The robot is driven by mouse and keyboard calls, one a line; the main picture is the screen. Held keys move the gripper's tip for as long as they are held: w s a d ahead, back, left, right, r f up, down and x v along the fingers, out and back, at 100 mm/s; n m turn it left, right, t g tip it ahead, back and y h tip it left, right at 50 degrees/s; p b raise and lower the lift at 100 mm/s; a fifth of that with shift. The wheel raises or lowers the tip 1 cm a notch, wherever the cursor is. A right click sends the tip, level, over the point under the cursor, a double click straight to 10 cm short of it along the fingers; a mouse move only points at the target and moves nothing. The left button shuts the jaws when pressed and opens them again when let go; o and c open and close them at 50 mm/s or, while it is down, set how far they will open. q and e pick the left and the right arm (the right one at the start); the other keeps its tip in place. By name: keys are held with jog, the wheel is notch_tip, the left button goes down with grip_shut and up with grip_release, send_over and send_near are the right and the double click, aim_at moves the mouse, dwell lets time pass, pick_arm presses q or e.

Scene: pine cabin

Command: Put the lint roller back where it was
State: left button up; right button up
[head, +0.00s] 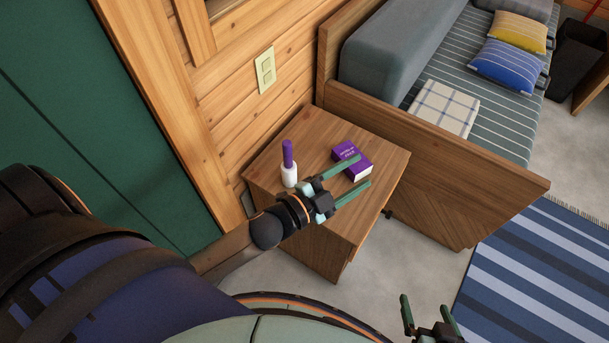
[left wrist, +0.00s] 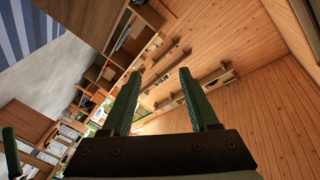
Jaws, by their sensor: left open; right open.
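The lint roller (head: 289,166), with a white roll and a purple handle, stands upright on the wooden nightstand (head: 315,130), handle up. My left gripper (head: 363,172) is open and empty. In the head view it overlaps the nightstand just right of the lint roller, its fingers pointing right, away from it; its height above the top is hard to tell. Its open fingers also show in the left wrist view (left wrist: 160,78), with nothing between them. My right gripper (head: 427,306) is open and empty at the bottom edge of the head view, over the floor.
A purple-and-white box (head: 352,161) lies on the nightstand, close to the left fingers. A wooden bed frame (head: 430,160) stands to the right, with a striped mattress and cushions. A plank wall is behind, a green door (head: 90,120) left. A striped rug (head: 545,265) lies lower right.

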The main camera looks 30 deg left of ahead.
pick_arm(q)
jog(key=s+a+f+n+g+y, duration=0.3)
jog(key=s+f+n+g, duration=0.3)
jog(key=s+f+n, duration=0.5)
notch_tip(320, 180, down, 3)
jog(key=shift+s+a+f+g+y, duration=0.15)
jog(key=shift+s+a+g+y, duration=0.2)
jog(key=shift+s+y, duration=0.65)
